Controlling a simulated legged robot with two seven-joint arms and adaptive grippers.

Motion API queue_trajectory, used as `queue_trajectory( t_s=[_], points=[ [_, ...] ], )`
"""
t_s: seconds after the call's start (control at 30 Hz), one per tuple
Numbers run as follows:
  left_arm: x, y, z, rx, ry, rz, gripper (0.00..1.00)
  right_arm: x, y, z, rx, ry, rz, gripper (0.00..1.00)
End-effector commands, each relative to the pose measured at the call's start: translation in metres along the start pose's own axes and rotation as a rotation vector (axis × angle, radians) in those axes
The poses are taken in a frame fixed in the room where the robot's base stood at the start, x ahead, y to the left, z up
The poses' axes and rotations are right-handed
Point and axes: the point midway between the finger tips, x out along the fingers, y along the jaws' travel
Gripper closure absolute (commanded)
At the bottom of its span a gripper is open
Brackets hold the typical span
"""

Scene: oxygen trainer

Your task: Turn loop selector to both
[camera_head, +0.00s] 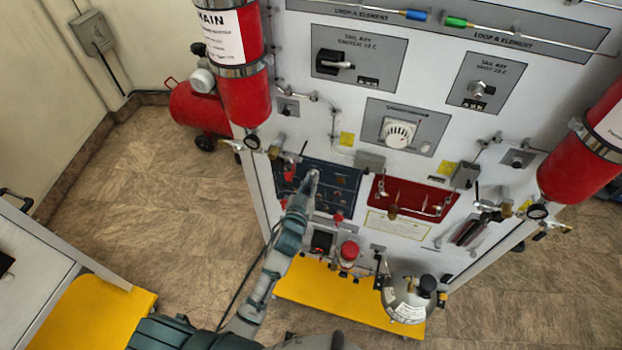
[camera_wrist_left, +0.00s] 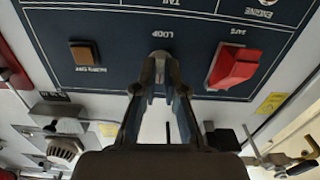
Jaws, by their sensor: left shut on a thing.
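The dark blue control panel (camera_head: 350,184) is on the front of the white trainer cabinet. It fills the top of the left wrist view (camera_wrist_left: 120,20), with its lettering upside down. My left gripper (camera_head: 313,175) reaches this panel. In the left wrist view, its fingertips (camera_wrist_left: 160,68) are closed together on the loop selector (camera_wrist_left: 160,54), a small grey knob beside the LOOP label. The fingers cover most of the knob, so its pointing direction cannot be told. My right gripper is in neither view.
A red guarded switch (camera_wrist_left: 232,67) and a brown square button (camera_wrist_left: 85,53) flank the selector. A red panel (camera_head: 415,190) with small levers is to the right. Red cylinders (camera_head: 243,95) hang at the cabinet's sides. A round metal vessel (camera_head: 408,300) stands on the yellow base (camera_head: 330,292).

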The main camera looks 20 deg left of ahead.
Motion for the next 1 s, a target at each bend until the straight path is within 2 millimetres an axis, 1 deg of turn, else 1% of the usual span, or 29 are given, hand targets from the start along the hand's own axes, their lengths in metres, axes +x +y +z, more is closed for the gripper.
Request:
queue_trajectory(
  t_s=[0.03, 0.23, 0.6, 0.63, 0.67, 0.7, 0.73, 1.0],
  points=[
    [0.0006, 0.0002, -0.0053, 0.013, 0.011, 0.001, 1.0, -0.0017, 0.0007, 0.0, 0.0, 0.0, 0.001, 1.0],
    [0.0006, 0.0004, -0.0054, 0.044, 0.012, 0.001, 1.0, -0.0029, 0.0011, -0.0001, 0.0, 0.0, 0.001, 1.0],
    [0.0007, 0.0005, -0.0061, 0.047, 0.014, 0.001, 1.0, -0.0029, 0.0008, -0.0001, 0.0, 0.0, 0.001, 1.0],
    [0.0007, 0.0005, -0.0062, 0.047, 0.014, 0.001, 0.85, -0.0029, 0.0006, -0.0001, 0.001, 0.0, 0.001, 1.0],
    [0.0007, 0.0004, -0.0061, 0.047, 0.014, 0.001, 0.78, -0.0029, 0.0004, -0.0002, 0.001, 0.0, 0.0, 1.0],
    [0.0007, 0.0005, -0.0057, 0.047, 0.013, 0.001, 0.68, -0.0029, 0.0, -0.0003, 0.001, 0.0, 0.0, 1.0],
    [0.0007, 0.0004, -0.0052, 0.047, 0.012, 0.001, 0.65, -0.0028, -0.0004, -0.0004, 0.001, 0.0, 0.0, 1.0],
    [-0.0003, 0.0005, -0.0024, 0.046, 0.006, 0.001, 0.65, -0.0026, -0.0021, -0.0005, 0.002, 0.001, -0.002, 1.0]
  ],
)
